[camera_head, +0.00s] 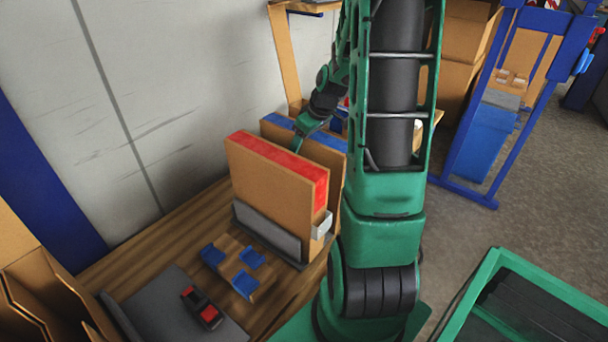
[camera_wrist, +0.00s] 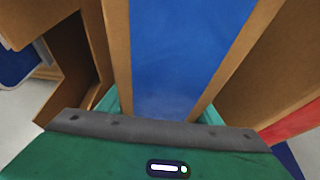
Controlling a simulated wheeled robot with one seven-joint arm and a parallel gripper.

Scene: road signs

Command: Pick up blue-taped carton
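The blue-taped carton (camera_head: 328,140) is a narrow upright brown box with a blue strip along its top. It stands behind the red-taped carton (camera_head: 265,185), which hides most of it in the head view. My gripper (camera_head: 300,140) is at the top of the blue-taped carton, partly hidden by the cartons. In the wrist view the blue tape (camera_wrist: 185,50) runs up the middle of the picture. My green fingertips (camera_wrist: 162,108) show on both sides of the carton, close to its faces. I cannot tell whether they press on it.
The wooden table (camera_head: 150,240) holds a grey bracket (camera_head: 268,235), small blue pieces (camera_head: 243,284) and a red-black object (camera_head: 203,309). Open boxes (camera_head: 45,290) stand at left. A green bin (camera_head: 500,300) is at lower right. A wall (camera_head: 190,80) stands behind the table.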

